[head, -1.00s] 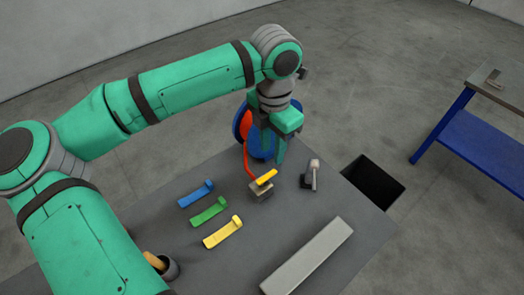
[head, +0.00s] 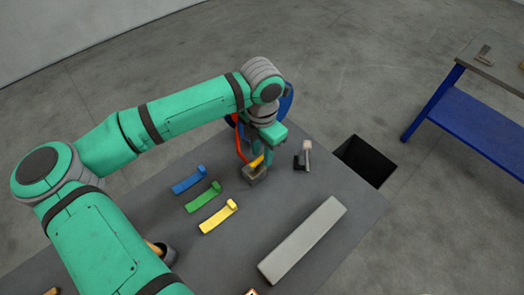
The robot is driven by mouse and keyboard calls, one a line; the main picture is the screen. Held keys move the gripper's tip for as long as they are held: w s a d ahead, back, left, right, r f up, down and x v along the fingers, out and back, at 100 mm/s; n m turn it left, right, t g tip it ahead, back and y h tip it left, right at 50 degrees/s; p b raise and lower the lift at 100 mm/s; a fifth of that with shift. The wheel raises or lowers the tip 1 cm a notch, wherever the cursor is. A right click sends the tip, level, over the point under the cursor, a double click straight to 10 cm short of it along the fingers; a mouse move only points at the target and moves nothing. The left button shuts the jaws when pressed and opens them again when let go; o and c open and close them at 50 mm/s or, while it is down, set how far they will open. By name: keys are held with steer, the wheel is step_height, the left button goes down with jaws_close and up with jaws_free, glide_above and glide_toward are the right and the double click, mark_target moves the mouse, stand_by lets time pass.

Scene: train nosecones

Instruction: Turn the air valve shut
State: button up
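The air valve (head: 254,175) is a small brownish-grey block on the grey table, with a yellow handle (head: 257,161) on top. A red-orange hose (head: 241,148) runs from it back toward a blue reel (head: 286,103), which my arm mostly hides.
Blue (head: 189,180), green (head: 204,197) and yellow (head: 219,216) hooked pieces lie left of the valve. A pale-headed tool (head: 304,156) stands right of it. A long grey bar (head: 302,241) lies in front. A black bin (head: 365,160) stands beyond the table's right edge.

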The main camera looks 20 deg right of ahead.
jaws_close()
stand_by(0.3)
steer(key=m, duration=0.3)
steer(key=shift+s+d, duration=0.1)
steer(key=shift+s, duration=0.25)
steer(key=m, duration=0.2)
steer(key=s+m, duration=0.1)
steer(key=m, duration=0.1)
steer(key=shift+s+m, duration=0.1)
steer(key=shift+m, duration=0.2)
steer(key=m, duration=0.3)
steer(key=s+a+m, duration=0.1)
steer(key=m, duration=0.2)
steer(key=s+m, duration=0.1)
steer(key=m, duration=0.3)
steer(key=shift+a, duration=0.4)
steer(key=shift+m, duration=0.3)
